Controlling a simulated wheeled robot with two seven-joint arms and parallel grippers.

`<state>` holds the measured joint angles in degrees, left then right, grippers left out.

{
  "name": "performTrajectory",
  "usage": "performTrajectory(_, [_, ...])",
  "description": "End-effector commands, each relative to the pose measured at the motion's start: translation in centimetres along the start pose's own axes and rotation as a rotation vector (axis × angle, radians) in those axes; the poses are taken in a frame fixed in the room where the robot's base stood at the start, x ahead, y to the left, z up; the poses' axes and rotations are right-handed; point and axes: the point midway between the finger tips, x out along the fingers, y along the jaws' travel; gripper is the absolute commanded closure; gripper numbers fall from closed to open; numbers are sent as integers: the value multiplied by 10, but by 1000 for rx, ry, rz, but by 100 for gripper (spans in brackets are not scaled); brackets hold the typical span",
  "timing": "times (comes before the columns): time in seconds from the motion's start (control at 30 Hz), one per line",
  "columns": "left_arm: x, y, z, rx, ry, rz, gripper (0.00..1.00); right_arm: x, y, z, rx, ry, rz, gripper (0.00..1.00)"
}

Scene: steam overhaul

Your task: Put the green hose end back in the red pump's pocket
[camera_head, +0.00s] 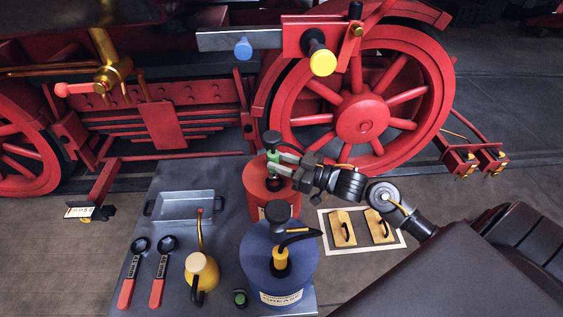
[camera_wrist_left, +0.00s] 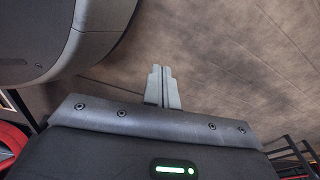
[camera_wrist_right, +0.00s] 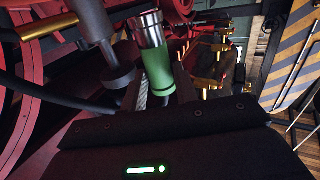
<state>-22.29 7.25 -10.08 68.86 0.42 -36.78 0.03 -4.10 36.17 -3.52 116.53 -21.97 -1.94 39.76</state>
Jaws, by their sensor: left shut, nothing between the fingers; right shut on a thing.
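The red pump (camera_head: 259,197) stands at the back right of the dark bench, with a black knob (camera_head: 271,137) above it. My right gripper (camera_head: 277,164) is over its top, shut on the green hose end (camera_head: 273,155). In the right wrist view the green hose end (camera_wrist_right: 157,70) has a silver collar and stands slightly tilted between the fingers, beside a grey rod with a dark disc (camera_wrist_right: 118,77). The pump's pocket is hidden, so I cannot tell whether the hose end is in it. My left gripper (camera_wrist_left: 164,88) is shut and empty in the left wrist view, above bare floor.
The blue grease pump (camera_head: 258,262) with a yellow hose end (camera_head: 280,257) stands in front of the red pump. A yellow oil can (camera_head: 202,268), two red-handled tools, a grey tray (camera_head: 150,208) and a small green-topped item (camera_head: 239,297) are on the bench. The red locomotive wheel (camera_head: 360,118) is behind.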

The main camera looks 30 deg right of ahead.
Motion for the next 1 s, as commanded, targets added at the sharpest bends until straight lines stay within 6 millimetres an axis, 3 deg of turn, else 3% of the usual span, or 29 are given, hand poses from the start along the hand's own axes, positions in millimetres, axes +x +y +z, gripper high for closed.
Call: performTrajectory(1.0, [-7,3,-14,-3,8,4,100,0,0,8,0,1,0,98])
